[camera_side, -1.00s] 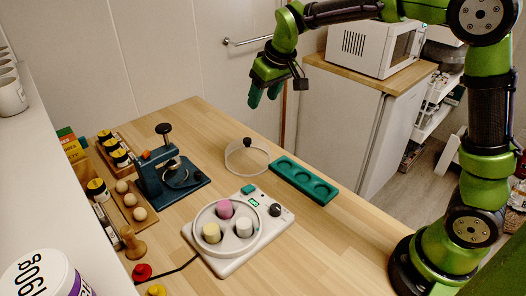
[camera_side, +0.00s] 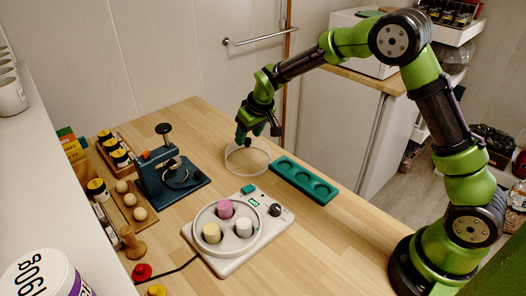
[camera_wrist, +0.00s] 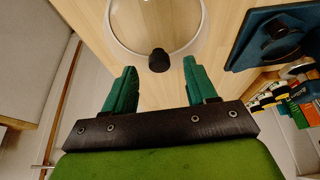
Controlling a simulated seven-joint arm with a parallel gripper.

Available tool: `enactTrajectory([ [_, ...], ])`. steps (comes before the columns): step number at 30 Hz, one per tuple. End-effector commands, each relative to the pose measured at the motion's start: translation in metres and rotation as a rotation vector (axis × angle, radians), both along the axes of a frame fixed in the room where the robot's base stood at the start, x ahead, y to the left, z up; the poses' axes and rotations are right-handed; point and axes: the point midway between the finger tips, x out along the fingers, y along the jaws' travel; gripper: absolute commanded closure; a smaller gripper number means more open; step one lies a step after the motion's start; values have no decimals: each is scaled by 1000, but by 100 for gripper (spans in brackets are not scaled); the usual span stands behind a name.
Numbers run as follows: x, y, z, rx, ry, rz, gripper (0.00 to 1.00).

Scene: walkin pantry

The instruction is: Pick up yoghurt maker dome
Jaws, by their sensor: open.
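The yoghurt maker dome (camera_side: 247,163) is a clear, round cover with a black knob, resting on the wooden table behind the white yoghurt maker. In the wrist view its clear rim (camera_wrist: 118,36) and black knob (camera_wrist: 159,61) show at the top. My gripper (camera_side: 258,135) is just above the dome, around the knob's height in the side view. In the wrist view my gripper (camera_wrist: 160,75) is open, its two green fingers apart with the knob between and slightly beyond their tips. The fingers partly hide the knob in the side view. The yoghurt maker base (camera_side: 222,262) holds pink, yellow and white jars.
A green tray with round recesses (camera_side: 304,181) lies right of the dome. A dark blue press (camera_side: 170,175) stands to its left. Wooden racks with jars and several round pieces line the left edge. The table's right front is clear.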

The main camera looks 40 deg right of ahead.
Motion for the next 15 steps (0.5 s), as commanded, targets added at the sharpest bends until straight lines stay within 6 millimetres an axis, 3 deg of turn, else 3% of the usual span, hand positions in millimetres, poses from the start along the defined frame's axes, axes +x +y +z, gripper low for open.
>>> enactTrajectory([
  [10, 4, 0, -8, 0, -1, -1, 45],
  [15, 4, 0, -8, 0, -1, -1, 71],
])
